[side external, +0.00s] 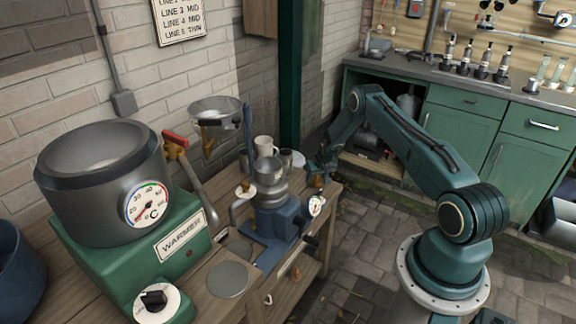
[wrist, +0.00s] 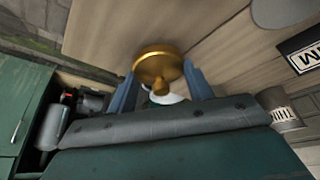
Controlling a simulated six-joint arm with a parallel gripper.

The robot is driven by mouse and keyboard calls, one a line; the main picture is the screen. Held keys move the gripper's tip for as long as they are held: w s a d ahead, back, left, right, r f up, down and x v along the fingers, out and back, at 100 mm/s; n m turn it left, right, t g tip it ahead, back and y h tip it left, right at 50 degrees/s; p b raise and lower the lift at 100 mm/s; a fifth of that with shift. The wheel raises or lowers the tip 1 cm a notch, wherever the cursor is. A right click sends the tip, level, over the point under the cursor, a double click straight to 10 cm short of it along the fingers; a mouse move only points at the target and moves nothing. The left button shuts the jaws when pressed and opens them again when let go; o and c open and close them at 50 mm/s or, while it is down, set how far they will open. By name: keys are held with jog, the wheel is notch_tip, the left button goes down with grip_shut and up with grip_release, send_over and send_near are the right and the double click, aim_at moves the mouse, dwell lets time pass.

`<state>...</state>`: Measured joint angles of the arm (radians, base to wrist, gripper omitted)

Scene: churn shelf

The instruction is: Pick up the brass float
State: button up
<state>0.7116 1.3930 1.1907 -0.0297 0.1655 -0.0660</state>
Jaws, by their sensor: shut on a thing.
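The brass float (wrist: 158,64) is a round golden piece with a narrower knob below it in the wrist view. It sits between the two blue fingers of my gripper (wrist: 159,78), which is shut on it. In the side external view my gripper (side external: 316,169) is at the right end of the wooden bench, and a small bit of the brass float (side external: 317,182) shows under it. Whether the float touches the bench is too small to tell. A white thing behind the float in the wrist view is mostly hidden.
A blue-based machine with a metal bowl (side external: 269,172) and a dial (side external: 316,206) stands close left of my gripper. A mug (side external: 263,146) is behind it. The green warmer (side external: 180,250) with its big pot is further left. Green cabinets (side external: 462,130) stand at back right.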

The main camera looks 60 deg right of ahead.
aim_at(314, 180)
notch_tip(314, 180, up, 20)
jog(key=shift+f, duration=0.25)
dwell(0.4)
dwell(0.5)
jog(key=a+r+n+y, duration=0.1)
jog(key=a+r+n, duration=0.2)
jog(key=a, duration=1.1)
jog(key=w+a+r+n+t+y, duration=0.1)
jog(key=a+r+n, duration=0.2)
jog(key=a+r, duration=0.6)
jog(key=a, duration=0.6)
jog(key=shift+w, duration=0.1)
jog(key=shift+d+f, duration=0.1)
jog(key=shift+f, duration=1.75)
jog(key=shift+f, duration=1)
